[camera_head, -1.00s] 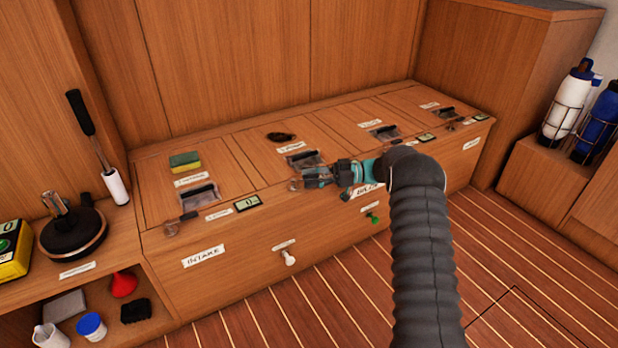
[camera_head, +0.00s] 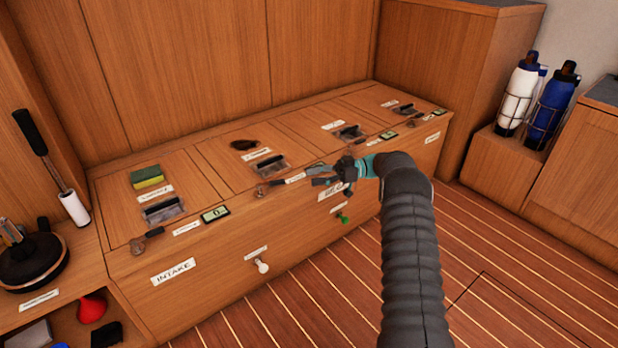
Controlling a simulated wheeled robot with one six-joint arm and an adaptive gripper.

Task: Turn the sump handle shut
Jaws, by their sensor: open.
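The small lettering is too fine for me to tell which handle is the sump one. A small dark lever handle (camera_head: 147,239) sits at the front edge of the bench top at left, above the INTAKE label. A second small handle (camera_head: 266,189) sits at the front edge near the middle, with a white label right of it. My gripper (camera_head: 320,181) is open and appears empty, with its fingers pointing left. It appears over the front edge, to the right of the second handle and apart from it. The gripper hides part of the edge behind it.
The wooden bench (camera_head: 215,262) has several lidded sections with clear-and-black catches. A sponge (camera_head: 147,177) and a dark coil (camera_head: 244,145) lie on top. A white knob (camera_head: 262,266) and a green knob (camera_head: 343,218) stick out in front. The striped floor (camera_head: 300,315) is clear.

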